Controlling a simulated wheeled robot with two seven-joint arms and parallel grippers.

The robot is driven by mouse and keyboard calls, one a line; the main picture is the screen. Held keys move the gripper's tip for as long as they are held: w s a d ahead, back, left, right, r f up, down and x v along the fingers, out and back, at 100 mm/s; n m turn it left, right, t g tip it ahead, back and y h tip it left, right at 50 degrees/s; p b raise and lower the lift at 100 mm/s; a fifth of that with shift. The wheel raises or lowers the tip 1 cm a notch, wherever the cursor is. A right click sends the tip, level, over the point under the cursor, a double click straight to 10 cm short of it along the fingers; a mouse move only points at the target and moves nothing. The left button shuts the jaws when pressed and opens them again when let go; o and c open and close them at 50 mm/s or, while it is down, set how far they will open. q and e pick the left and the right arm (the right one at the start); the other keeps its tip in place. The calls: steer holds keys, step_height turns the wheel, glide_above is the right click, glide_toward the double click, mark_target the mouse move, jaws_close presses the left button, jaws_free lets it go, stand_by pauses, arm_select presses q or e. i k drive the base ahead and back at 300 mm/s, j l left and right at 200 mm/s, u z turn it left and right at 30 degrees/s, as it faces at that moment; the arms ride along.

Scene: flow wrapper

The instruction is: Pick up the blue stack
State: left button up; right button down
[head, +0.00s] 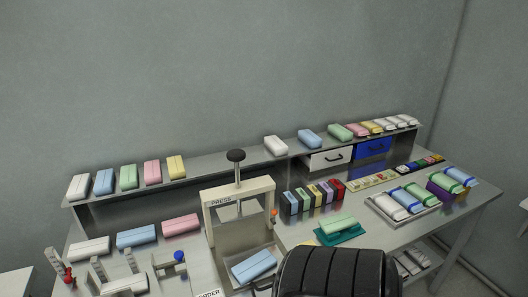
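Several light-blue stacks are in the head view. One blue stack (253,266) lies tilted in a tray at the foot of the press (239,204). Another blue stack (138,238) lies on the left of the table, between a white stack (89,248) and a pink stack (182,225). Two more sit on the raised shelf: a blue stack (104,182) at the left and a blue stack (310,138) right of the middle. I cannot tell which one the task names. Neither gripper shows.
A black ribbed shape (338,273) blocks the front middle of the table. Metal fixtures (97,270) stand at front left. Small coloured boxes (312,194), a green stack on a teal holder (338,233) and a tray of wrapped packs (398,215) fill the right.

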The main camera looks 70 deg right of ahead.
mark_target(256, 265)
steer(key=z, duration=1.7)
